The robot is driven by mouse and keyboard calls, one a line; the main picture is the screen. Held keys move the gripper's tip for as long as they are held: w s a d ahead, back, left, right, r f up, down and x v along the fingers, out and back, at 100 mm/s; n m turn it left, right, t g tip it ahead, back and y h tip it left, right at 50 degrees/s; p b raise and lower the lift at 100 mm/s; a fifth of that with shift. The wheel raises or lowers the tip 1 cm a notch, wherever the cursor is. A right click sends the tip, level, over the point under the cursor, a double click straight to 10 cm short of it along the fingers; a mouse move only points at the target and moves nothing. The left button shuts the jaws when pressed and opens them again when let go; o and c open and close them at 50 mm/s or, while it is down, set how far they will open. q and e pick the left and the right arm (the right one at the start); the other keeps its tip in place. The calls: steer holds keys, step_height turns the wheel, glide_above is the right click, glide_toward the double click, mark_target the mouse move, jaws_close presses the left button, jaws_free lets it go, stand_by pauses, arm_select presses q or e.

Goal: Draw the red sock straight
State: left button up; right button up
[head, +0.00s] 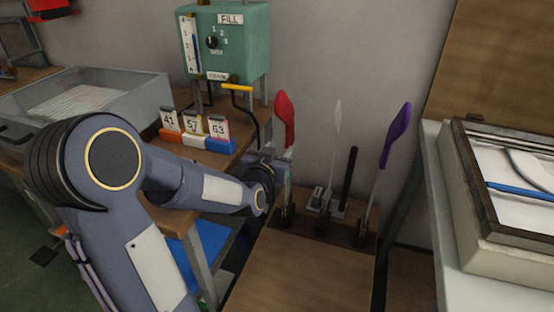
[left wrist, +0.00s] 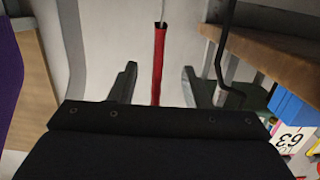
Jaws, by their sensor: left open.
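The red sock (head: 284,118) is on an upright board at the left of a row of boards in the head view. Its top is wide and it narrows downward. My left gripper (head: 284,163) is at the sock's lower part, partly hidden by my own arm. In the left wrist view the red sock (left wrist: 158,65) shows as a narrow upright strip between the two open fingers of my left gripper (left wrist: 160,82), with a gap on each side. My right gripper is not in view.
A bare pale board (head: 336,120) and a board with a purple sock (head: 396,137) stand to the right, with a black post (head: 348,175) between. Numbered cards (head: 195,127) and a green fill box (head: 226,42) are behind left. A framed tray (head: 515,190) is at right.

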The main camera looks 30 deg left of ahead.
mark_target(286, 140)
arm_select(q)
steer(key=shift+p+x, duration=0.4)
steer(key=shift+x, duration=3.75)
steer(key=shift+d, duration=0.1)
steer(key=shift+c, duration=0.4)
steer(key=c, duration=0.8)
steer(key=shift+c, duration=0.2)
steer(key=shift+f, duration=0.3)
steer(key=o, duration=0.9)
steer(key=shift+r, duration=0.1)
